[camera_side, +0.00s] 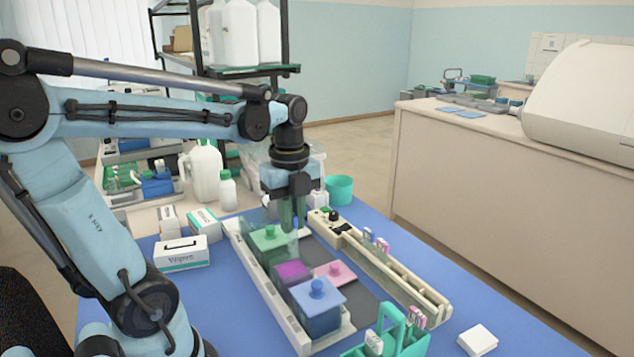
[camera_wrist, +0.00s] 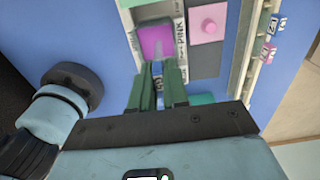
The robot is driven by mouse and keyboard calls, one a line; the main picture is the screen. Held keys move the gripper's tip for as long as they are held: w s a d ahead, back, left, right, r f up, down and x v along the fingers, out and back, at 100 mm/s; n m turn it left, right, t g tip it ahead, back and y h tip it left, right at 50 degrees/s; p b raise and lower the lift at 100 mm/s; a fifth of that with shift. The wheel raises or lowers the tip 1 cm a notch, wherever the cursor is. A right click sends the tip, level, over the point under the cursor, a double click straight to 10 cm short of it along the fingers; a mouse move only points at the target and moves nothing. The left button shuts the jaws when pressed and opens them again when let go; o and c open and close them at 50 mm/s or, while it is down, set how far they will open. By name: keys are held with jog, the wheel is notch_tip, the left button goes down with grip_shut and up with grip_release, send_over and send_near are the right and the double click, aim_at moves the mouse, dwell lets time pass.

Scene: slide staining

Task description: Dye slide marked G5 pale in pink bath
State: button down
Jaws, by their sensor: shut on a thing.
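My gripper (camera_side: 294,222) points down over the row of baths, near the green-lidded bath (camera_side: 268,243). In the wrist view its green fingers (camera_wrist: 158,88) are shut on a slide (camera_wrist: 157,69), whose small marked end shows between the tips; I cannot read the mark surely. The slide is hard to make out in the side view. The pink bath (camera_side: 291,275) is open with magenta liquid, and shows ahead of the fingers in the wrist view (camera_wrist: 153,38) beside a PINK label. Its pink lid (camera_side: 336,271) lies to the right on a grey mat (camera_wrist: 204,63).
A blue-lidded bath (camera_side: 318,303) stands nearest in the white tray (camera_side: 259,287). A long rack (camera_side: 398,278) with a few slides runs along the right. A teal holder (camera_side: 411,347) with slides stands in front. Wipes (camera_side: 181,255) sit left of the tray.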

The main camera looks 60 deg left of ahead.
jog(key=shift+s+d+f, duration=0.1)
jog(key=shift+s+f, duration=0.05)
jog(key=shift+f, duration=2.05)
jog(key=shift+s+f, duration=0.15)
jog(key=shift+f, duration=2.05)
notch_tip(320, 180, up, 10)
jog(key=shift+f, duration=0.2)
dwell(0.8)
dwell(0.4)
